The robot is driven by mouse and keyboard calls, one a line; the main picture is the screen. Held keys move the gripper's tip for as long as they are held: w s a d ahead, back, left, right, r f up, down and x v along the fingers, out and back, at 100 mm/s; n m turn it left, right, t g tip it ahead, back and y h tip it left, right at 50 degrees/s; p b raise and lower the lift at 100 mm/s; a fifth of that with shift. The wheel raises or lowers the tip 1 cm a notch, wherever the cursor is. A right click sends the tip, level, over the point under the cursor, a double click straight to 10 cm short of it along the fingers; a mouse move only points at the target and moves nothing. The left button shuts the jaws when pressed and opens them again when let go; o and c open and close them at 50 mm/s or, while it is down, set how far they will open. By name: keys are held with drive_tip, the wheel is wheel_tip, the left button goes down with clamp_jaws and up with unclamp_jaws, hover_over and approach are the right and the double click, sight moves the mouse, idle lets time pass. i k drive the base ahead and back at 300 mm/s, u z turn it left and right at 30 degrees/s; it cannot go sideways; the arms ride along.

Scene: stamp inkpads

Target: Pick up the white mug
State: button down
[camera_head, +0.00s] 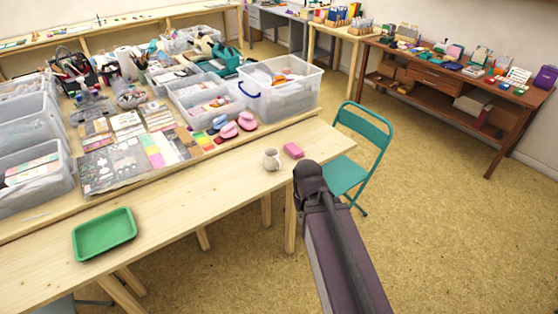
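The white mug (272,159) stands upright on the light wooden table (195,213), near its right end. It looks small and off-white. A pink block (293,150) lies just to its right on the same table. My dark arm reaches up from the bottom of the head view and ends in a rounded joint to the right of and below the mug in the picture. No gripper fingers can be made out, so I cannot see their state.
A green tray (105,234) lies at the table's left. Behind the mug are clear plastic bins (281,100), stamps and paper cards. A teal folding chair (366,150) stands at the table's right end. The table between tray and mug is clear.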

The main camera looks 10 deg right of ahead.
sight(272, 162)
drive_tip(key=z, duration=0.05)
drive_tip(key=i, duration=0.6)
drive_tip(key=z, duration=1.05)
drive_tip(key=k, duration=0.2)
drive_tip(key=z, duration=1.15)
